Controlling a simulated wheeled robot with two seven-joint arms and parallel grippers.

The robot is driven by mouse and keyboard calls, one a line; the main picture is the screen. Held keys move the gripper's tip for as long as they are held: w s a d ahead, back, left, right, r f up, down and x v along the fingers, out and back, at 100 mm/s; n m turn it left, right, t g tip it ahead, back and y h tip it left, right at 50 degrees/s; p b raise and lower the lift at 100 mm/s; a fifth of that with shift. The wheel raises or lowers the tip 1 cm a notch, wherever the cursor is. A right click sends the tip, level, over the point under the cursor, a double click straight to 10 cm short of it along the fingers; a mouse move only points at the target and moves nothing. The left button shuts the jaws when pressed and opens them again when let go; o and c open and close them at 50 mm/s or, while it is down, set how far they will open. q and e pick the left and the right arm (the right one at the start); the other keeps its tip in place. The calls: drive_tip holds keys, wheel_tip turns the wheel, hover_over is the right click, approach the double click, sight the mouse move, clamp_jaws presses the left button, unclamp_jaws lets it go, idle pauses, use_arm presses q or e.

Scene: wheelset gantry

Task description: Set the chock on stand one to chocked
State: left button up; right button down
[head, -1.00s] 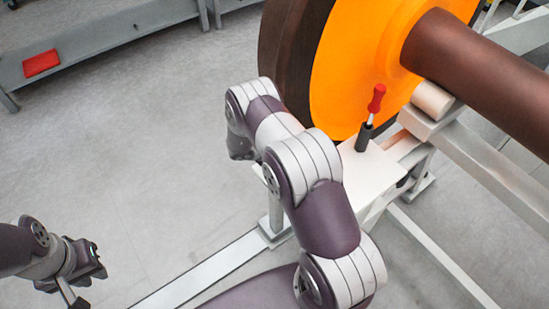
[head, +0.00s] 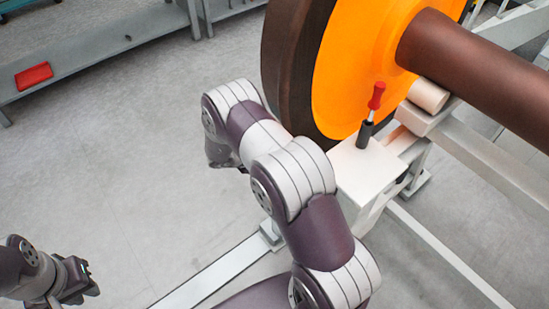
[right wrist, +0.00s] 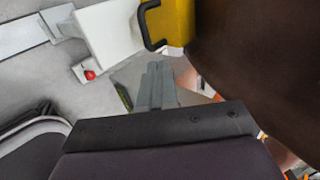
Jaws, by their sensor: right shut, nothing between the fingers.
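In the right wrist view, a yellow block (right wrist: 178,24) with a black handle (right wrist: 149,25) sits beside the dark wheel; it looks like the chock, but I cannot tell its setting. My right gripper (right wrist: 158,72) is shut and empty, pointing toward the floor below the block and apart from the handle. In the head view the right gripper is hidden by my right arm. A red-handled lever (head: 376,96) stands in a black socket on the stand's pale plate (head: 368,172). My left gripper (head: 78,282) hangs empty at the lower left; its jaw opening is unclear.
The orange-faced wheel (head: 360,70) and brown axle (head: 460,65) fill the upper right. A red knob (right wrist: 90,75) shows on a pale bracket. A low grey bench (head: 100,50) with a red tray (head: 34,75) stands at the back left. The floor (head: 120,160) between is clear.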

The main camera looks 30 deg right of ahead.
use_arm(q)
drive_tip(key=shift+a, duration=0.15)
use_arm(e)
drive_tip(key=v, duration=0.5)
